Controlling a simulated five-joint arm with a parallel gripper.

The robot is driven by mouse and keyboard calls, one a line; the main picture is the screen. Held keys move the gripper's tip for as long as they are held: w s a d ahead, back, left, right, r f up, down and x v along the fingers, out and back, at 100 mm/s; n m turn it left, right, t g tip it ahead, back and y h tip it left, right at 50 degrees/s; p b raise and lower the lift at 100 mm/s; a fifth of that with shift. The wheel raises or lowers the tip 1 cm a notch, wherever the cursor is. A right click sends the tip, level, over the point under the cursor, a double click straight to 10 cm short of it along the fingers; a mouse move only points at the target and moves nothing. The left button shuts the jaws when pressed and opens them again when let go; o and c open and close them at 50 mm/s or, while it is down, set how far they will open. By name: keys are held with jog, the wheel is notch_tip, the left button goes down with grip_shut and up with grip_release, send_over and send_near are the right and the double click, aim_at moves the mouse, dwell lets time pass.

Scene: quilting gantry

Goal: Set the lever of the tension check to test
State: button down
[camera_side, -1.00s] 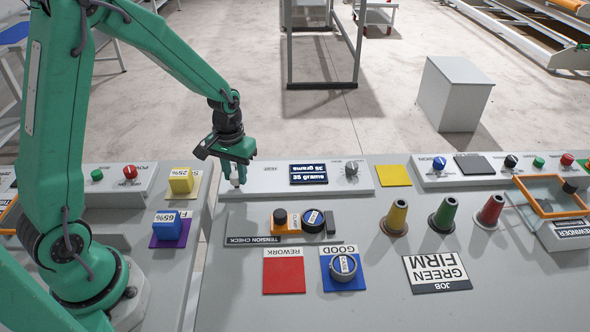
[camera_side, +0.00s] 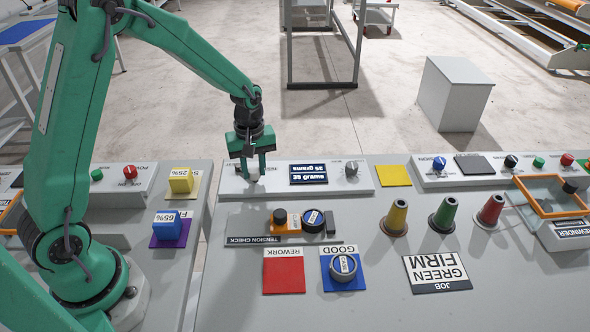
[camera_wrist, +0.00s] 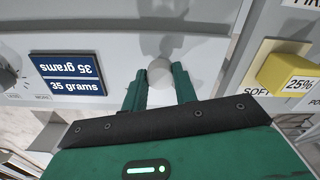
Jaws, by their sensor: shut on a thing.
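The lever's pale round knob (camera_wrist: 160,72) shows between the fingertips of my gripper (camera_wrist: 159,92) in the wrist view. My gripper is shut on this lever knob. In the side view my gripper (camera_side: 254,176) points down at the left part of the long pale panel (camera_side: 335,188), left of the blue display reading 35 grams (camera_side: 308,173). The fingers hide most of the lever there, and its label cannot be read. The dark strip marked TENSION CHECK (camera_side: 254,240) lies in front, with an orange fixture (camera_side: 293,222) and a dark round piece on it.
A grey dial (camera_side: 351,168) is right of the display. A red REWORK pad (camera_side: 284,272) and a blue GOOD pad (camera_side: 344,285) lie in front. Yellow (camera_side: 397,216), green and red cones stand to the right. Yellow (camera_side: 181,180) and blue blocks are at left.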

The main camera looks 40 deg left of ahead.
jog(key=shift+w+n, duration=0.6)
jog(key=shift+n, duration=0.4)
jog(key=c, duration=1.1)
grip_release()
jog(key=shift+r, duration=0.15)
jog(key=shift+r, duration=3.75)
